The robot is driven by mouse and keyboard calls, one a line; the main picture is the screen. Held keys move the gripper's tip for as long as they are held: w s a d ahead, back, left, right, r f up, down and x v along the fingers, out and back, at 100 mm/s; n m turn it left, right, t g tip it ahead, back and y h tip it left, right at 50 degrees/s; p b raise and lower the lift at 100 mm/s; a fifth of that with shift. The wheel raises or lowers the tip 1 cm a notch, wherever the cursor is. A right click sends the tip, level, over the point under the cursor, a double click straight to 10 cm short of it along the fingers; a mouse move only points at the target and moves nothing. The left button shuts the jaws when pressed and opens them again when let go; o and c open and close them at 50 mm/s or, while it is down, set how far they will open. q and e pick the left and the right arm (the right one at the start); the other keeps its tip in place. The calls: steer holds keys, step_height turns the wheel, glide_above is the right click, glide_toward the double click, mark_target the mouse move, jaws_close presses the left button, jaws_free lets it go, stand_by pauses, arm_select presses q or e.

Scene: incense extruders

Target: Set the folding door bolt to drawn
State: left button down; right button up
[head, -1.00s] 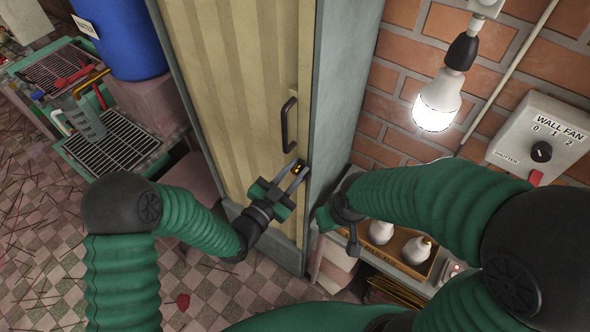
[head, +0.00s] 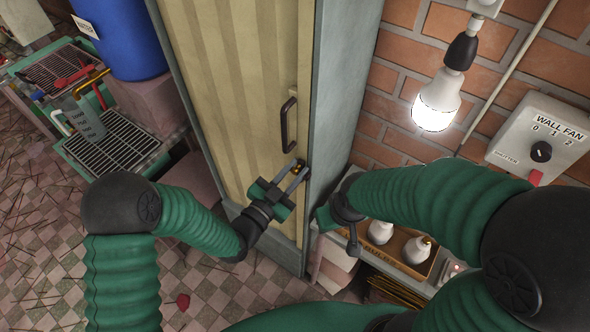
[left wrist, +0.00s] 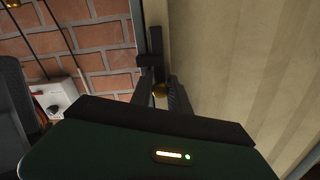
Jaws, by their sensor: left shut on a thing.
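The cream folding door (head: 240,95) stands in a grey frame, with a dark pull handle (head: 288,124) near its right edge. The small bolt with a brass-coloured knob (left wrist: 159,90) is below the handle, at the door's edge. My left gripper (head: 299,168) is shut on the bolt knob; its fingers stand on both sides of it in the left wrist view. The fingers hide part of the bolt, and I cannot tell how far it is slid. My right arm (head: 430,210) reaches in from the right; its gripper fingers are not clearly visible.
A lit bulb (head: 437,103) hangs by the brick wall, beside a wall fan switch box (head: 541,140). A box of bulbs (head: 399,250) stands on a shelf below my right arm. A blue barrel (head: 124,38) and racks (head: 110,143) are at the left.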

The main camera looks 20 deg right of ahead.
mark_target(302, 155)
arm_select(q)
steer(key=shift+a, duration=0.1)
steer(key=shift+r+p, duration=0.55)
steer(key=shift+r, duration=1)
steer(key=shift+f, duration=0.1)
steer(key=c, duration=1.7)
jaws_free()
steer(key=shift+w, duration=0.1)
steer(key=o, duration=0.4)
